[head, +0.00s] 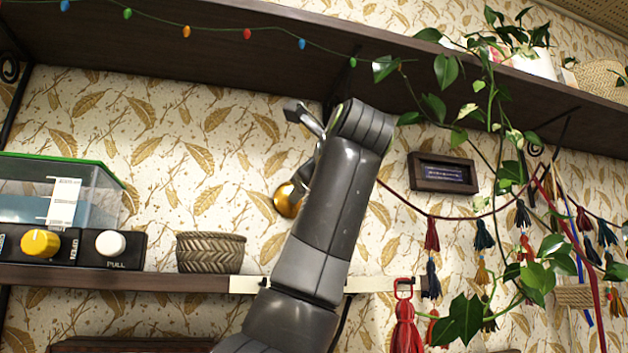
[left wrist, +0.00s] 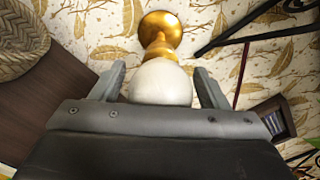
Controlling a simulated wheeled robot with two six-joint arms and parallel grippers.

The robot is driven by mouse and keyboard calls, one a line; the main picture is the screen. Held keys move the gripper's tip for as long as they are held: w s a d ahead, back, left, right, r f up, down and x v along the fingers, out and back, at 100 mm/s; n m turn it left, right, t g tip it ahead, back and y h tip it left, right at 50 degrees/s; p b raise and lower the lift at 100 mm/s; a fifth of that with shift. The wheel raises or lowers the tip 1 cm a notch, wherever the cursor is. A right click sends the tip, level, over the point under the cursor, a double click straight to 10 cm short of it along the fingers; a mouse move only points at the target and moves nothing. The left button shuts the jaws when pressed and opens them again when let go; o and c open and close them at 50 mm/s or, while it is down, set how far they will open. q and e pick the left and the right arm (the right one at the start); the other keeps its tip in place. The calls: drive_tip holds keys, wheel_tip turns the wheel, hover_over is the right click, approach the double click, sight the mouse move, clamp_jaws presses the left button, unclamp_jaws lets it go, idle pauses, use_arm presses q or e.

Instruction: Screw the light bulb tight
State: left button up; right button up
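A round white light bulb (left wrist: 160,84) sits at the end of a gold wall fitting (left wrist: 160,38) in the left wrist view. The fitting also shows in the head view (head: 287,201), partly behind my arm; the bulb is hidden there. My left gripper (left wrist: 160,78) has its two fingers apart, one on each side of the bulb. Narrow gaps seem to show beside the bulb, and its near side is hidden by the gripper body. In the head view the left gripper (head: 302,143) is up at the wall with its fingers spread. My right gripper is not in view.
A dark upper shelf (head: 225,45) with a string of coloured lights runs above the arm. A lower shelf (head: 120,278) holds a woven basket (head: 210,252) and a box with knobs (head: 75,248). A small frame (head: 443,173), tassels and a trailing plant (head: 540,275) are at right.

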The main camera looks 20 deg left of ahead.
use_arm(q)
drive_tip(key=shift+s+d+f+b, duration=0.1)
drive_tip(key=shift+s+d+b, duration=0.3)
drive_tip(key=shift+s, duration=0.1)
drive_tip(key=b+v, duration=0.5)
drive_tip(key=v, duration=1.1)
